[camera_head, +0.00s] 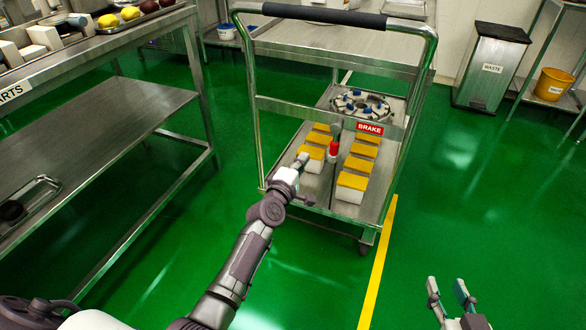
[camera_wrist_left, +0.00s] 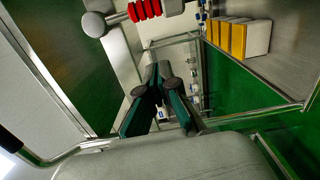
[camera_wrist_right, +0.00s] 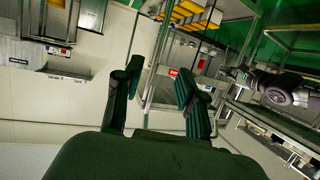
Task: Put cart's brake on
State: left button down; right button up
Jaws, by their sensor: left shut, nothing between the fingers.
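The cart (camera_head: 257,130) stands in the middle of the head view, its push handle towards me. A red BRAKE label (camera_head: 369,128) sits on its crossbar, and the brake lever (camera_head: 333,148) with a red ringed grip is just left of it. The lever (camera_wrist_left: 145,10) also shows at the top of the left wrist view, with a grey knob at its end. My left gripper (camera_head: 301,159) is shut and empty, left of the lever and apparently apart from it. Its closed fingertips (camera_wrist_left: 158,72) show in the left wrist view. My right gripper (camera_head: 449,287) is open and empty, low at the right.
The cart carries yellow-topped white containers (camera_head: 352,187) and a round metal part (camera_head: 362,103) with blue pieces. A steel parts table (camera_head: 95,115) stands left. A waste bin (camera_head: 490,66) and a yellow bucket (camera_head: 553,84) are far right. The green floor around the cart is clear.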

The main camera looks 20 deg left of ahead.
pick_arm(q)
jog(key=s+p, duration=0.1)
jog(key=s, duration=0.4)
jog(key=shift+s+a, duration=0.2)
pick_arm(e)
jog(key=s+d+f+g+h, duration=0.1)
jog(key=s+d+f+g, duration=0.1)
jog(key=s+f+g, duration=0.2)
jog(key=shift+f, duration=0.6)
